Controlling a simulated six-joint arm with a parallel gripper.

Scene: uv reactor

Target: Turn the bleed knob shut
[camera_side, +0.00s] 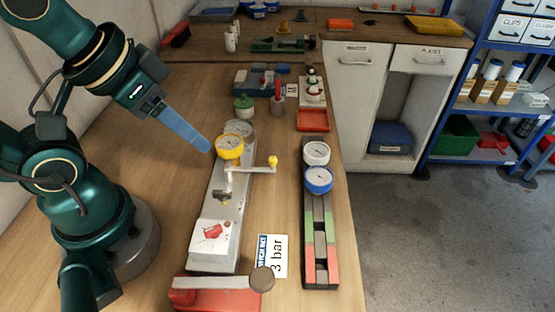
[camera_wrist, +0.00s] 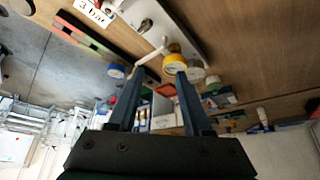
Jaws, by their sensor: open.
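The yellow-rimmed gauge (camera_side: 230,146) stands on a long grey plate (camera_side: 218,255); it also shows in the wrist view (camera_wrist: 174,63). A pale pipe (camera_side: 250,169) runs right from below it to a small yellow knob (camera_side: 273,161), which looks like the bleed knob. In the wrist view the pipe (camera_wrist: 152,54) ends near my left-hand finger, and I cannot make out the knob there. My gripper (camera_side: 208,150) is open and empty, its blue fingers pointing down-right, just left of the yellow gauge in the side view. Both fingers show apart in the wrist view (camera_wrist: 160,73).
A dark rail (camera_side: 313,285) with coloured blocks carries a white gauge (camera_side: 317,153) and a blue gauge (camera_side: 318,180) to the right. A grey lever (camera_side: 222,282) with a brown round end lies in front, beside a "3 bar" card (camera_side: 272,257). Small parts stand behind.

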